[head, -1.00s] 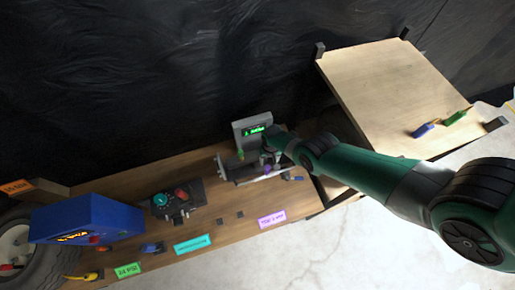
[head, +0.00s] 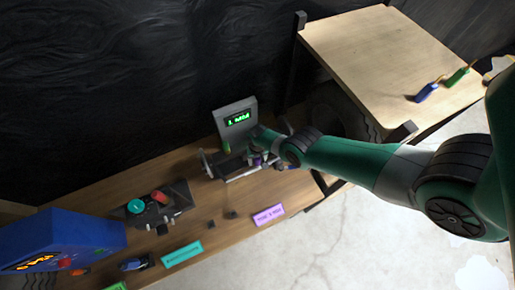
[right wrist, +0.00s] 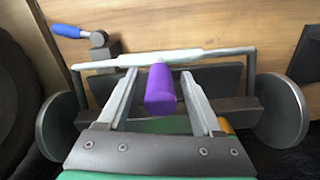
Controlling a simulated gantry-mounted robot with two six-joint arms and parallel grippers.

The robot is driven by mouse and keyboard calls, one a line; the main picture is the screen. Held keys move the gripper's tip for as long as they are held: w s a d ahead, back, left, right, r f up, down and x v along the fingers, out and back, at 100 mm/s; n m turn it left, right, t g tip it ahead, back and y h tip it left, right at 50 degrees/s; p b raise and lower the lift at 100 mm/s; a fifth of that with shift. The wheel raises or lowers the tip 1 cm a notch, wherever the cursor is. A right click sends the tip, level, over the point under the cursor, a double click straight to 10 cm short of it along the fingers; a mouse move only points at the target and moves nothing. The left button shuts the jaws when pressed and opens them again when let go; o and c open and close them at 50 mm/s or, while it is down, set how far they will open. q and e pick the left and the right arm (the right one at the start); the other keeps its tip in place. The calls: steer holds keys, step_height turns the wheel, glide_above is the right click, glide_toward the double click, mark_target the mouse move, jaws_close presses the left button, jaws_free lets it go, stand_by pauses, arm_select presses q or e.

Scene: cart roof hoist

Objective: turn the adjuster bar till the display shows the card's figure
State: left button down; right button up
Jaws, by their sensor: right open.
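The display (head: 238,119), a grey panel with lit green characters, stands at the back of the bench; its figure is too small to read surely. The pink-purple card (head: 268,215) lies at the bench's front edge, its print not clearly legible. Below the display is the gauge with a pale metal rod (right wrist: 220,53) and a grey disc at each side. A purple stub (right wrist: 160,90), perhaps the adjuster bar, stands from the rod. My right gripper (right wrist: 160,76) is open, its fingers on either side of the stub with gaps showing. My left gripper is not in view.
A blue box (head: 60,242) with an orange display and a dark block with teal and red knobs (head: 150,205) stand left on the bench. A teal label (head: 181,253) lies in front. A raised wooden board (head: 380,55) at right carries blue and green handled pieces.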

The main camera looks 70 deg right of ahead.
jaws_close()
stand_by(1.4)
